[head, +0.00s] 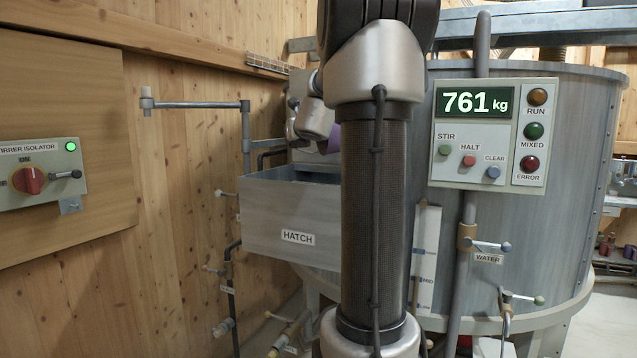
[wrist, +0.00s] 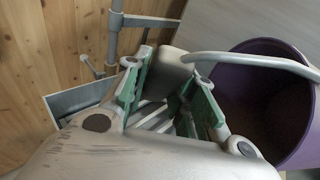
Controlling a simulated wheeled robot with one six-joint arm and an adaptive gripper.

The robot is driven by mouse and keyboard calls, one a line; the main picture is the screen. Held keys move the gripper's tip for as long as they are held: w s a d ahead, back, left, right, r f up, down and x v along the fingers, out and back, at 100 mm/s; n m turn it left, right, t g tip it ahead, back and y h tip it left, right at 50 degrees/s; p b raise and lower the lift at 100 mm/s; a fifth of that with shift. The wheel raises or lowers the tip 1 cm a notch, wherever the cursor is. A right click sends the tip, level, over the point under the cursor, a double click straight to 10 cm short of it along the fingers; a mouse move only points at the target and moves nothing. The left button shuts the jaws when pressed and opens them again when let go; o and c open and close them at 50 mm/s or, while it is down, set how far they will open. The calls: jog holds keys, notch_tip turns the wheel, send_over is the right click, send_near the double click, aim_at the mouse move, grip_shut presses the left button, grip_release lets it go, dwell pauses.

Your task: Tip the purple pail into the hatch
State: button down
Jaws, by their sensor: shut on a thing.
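The purple pail (wrist: 292,150) fills the right side of the wrist view, its mouth facing the camera and its inside dark. Its grey handle (wrist: 245,60) arcs from the rim to my gripper (wrist: 175,88), whose green-padded fingers are shut on it. In the head view only a small purple patch of the pail (head: 334,138) shows beside my arm, above the hatch's back right part. The hatch (head: 265,215) is a grey open-topped box labelled HATCH on the mixer's side. My arm hides its right end and most of my gripper there. Pail tilt and contents are unclear.
The mixer tank (head: 570,150) stands behind, with a control panel (head: 490,130) reading 761 kg. A jointed grey pipe (head: 200,104) reaches out left of the hatch. The isolator box (head: 40,180) on the wooden wall shows a green light.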

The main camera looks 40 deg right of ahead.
jog(key=shift+s+d+r+m, duration=0.35)
jog(key=shift+d+r+m, duration=0.3)
jog(key=shift+r+m, duration=0.15)
jog(key=s+d+m+t, duration=0.1)
jog(key=s+d+m, duration=0.2)
jog(key=d+m, duration=0.2)
jog(key=s+d+r+m+t+y+b, duration=0.1)
jog(key=s+d+m, duration=0.2)
jog(key=d+m, duration=0.2)
jog(key=s+d+m+y+b, duration=0.1)
jog(key=s+d+m, duration=0.2)
jog(key=d, duration=0.7)
jog(key=shift+s+d+r+m+t, duration=0.15)
jog(key=shift+s+d+m+t, duration=0.2)
jog(key=shift+m, duration=0.55)
